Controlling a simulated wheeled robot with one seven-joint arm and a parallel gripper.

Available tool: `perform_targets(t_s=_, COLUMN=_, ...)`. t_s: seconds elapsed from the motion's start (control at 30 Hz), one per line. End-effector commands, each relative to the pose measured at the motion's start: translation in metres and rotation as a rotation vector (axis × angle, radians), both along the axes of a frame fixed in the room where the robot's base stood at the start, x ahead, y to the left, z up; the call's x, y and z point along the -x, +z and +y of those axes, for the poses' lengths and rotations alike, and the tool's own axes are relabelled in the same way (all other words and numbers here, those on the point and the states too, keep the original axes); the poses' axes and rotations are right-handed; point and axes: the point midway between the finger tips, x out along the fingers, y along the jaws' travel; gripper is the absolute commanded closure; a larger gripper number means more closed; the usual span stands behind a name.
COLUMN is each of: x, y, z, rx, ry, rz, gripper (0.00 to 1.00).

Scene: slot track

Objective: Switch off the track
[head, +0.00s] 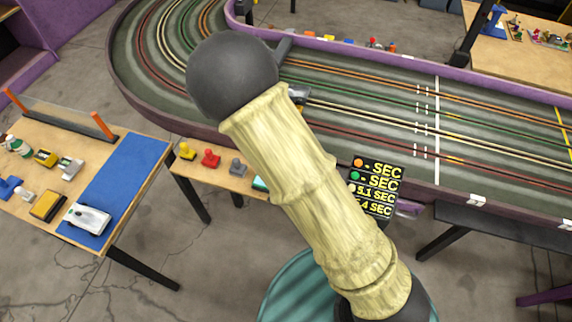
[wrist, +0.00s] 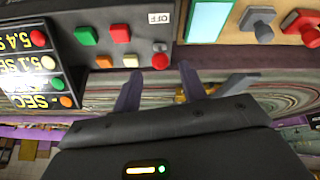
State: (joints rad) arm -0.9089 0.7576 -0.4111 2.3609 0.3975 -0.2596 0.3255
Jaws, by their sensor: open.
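In the wrist view a dark control panel (wrist: 95,55) carries a white OFF label (wrist: 159,18). Below the label is a small switch with a red ball tip (wrist: 160,60). Green and red square buttons sit to its left on the panel. My gripper (wrist: 160,70) is open, its two dark fingers pointing at the panel, one on each side of the red ball tip and apart from it. The slot track (head: 350,105) curves across the head view. My arm covers part of it there, and my gripper and the switch cannot be made out in that view.
The time board (head: 376,187) stands at the track's near edge; it also shows at left in the wrist view (wrist: 40,68). Red (head: 210,158), yellow (head: 187,151) and grey (head: 238,167) controllers lie on a wooden shelf. A table with cars (head: 87,218) stands at left.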

Motion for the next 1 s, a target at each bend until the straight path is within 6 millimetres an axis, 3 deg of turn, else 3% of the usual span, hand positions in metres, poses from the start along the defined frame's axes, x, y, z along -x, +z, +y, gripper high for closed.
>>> perform_targets(t_s=0.2, x=0.019, y=0.038, z=0.006, rx=0.0, ry=0.004, rz=-0.001, gripper=0.58)
perform_targets(t_s=0.5, x=0.037, y=0.073, z=0.011, rx=0.001, ry=0.003, rz=0.001, gripper=0.58)
perform_targets(t_s=1.0, x=0.041, y=0.078, z=0.01, rx=0.001, ry=-0.001, rz=0.003, gripper=0.58)
